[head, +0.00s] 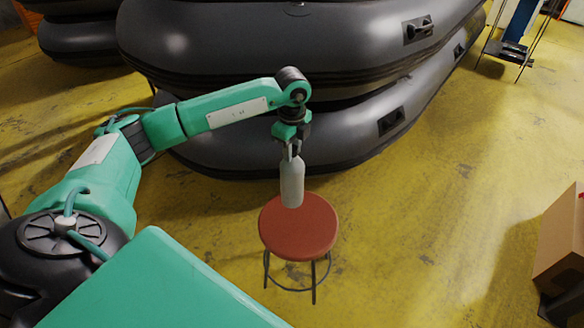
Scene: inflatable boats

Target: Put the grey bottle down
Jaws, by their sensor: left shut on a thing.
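The grey bottle (292,184) is upright at the middle of the head view. My left gripper (291,153) is shut on its top from above. The bottle's base shows against the back part of the red round seat of a stool (300,232). I cannot tell whether the base touches the seat or hangs a little above it. The rest of the seat is bare. My right gripper is not in view.
Stacked dark grey inflatable boats (240,50) lie close behind the stool and gripper. A cardboard box (562,240) stands at the right edge. A cart (512,48) is at the back right. Yellow floor (420,230) is clear right of the stool.

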